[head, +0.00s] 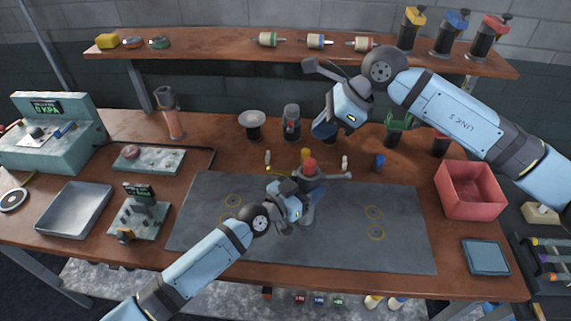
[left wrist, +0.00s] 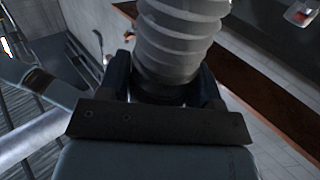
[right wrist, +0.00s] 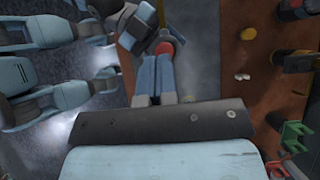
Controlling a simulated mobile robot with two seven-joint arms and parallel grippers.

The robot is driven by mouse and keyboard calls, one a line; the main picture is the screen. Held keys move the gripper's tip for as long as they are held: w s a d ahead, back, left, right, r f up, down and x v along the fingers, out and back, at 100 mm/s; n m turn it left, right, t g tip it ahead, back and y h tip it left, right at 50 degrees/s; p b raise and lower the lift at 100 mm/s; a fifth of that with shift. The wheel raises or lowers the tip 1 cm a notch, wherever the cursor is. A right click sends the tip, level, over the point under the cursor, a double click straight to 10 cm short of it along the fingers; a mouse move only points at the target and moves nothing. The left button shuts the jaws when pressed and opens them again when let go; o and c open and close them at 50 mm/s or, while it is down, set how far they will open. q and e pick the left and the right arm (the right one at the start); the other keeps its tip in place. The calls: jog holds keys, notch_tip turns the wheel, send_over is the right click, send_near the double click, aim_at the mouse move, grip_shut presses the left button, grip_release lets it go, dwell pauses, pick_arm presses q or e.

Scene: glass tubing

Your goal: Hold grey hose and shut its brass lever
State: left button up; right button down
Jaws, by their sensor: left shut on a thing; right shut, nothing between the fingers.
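A grey ribbed hose (left wrist: 178,45) stands between the fingers of my left gripper (left wrist: 165,90) in the left wrist view. In the head view the left gripper (head: 303,203) is shut on it over the mat, below a red-topped fitting (head: 309,166). A grey bar (head: 337,176) sticks out to the right of that fitting. My right gripper (head: 323,133) is shut and empty, behind and above the fitting. In the right wrist view its closed fingers (right wrist: 157,62) point towards the red top (right wrist: 163,48).
A dark mat (head: 400,245) covers the middle of the bench. Dark cylinders (head: 291,122) stand along the back. A red bin (head: 470,191) is at the right; a metal tray (head: 73,209) and a gauge stand (head: 139,215) are at the left. A loaded shelf (head: 215,45) runs above.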

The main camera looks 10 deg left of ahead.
aim_at(274, 170)
dwell(0.3)
jog(key=x, duration=0.9)
jog(key=a+x, duration=0.1)
jog(key=x, duration=0.3)
jog(key=shift+a+r, duration=0.1)
jog(key=shift+a, duration=0.1)
jog(key=shift+a+f+h, duration=0.15)
jog(key=shift+a+h, duration=0.1)
jog(key=shift+h, duration=0.4)
jog(key=shift+a+f+h, duration=0.2)
jog(key=shift+h, duration=0.45)
jog(key=shift+a+f+h, duration=0.2)
jog(key=shift+f+h, duration=0.05)
jog(key=shift+h, duration=0.4)
jog(key=shift+a+f+h, duration=0.2)
jog(key=shift+f+h, duration=0.05)
jog(key=shift+h, duration=0.4)
jog(key=shift+s+f+h, duration=0.1)
jog(key=shift+f+h, duration=0.3)
jog(key=shift+h, duration=0.6)
jog(key=shift+d+f+h, duration=0.15)
jog(key=shift+f+h, duration=0.05)
jog(key=shift+h, duration=0.2)
jog(key=shift+r, duration=0.1)
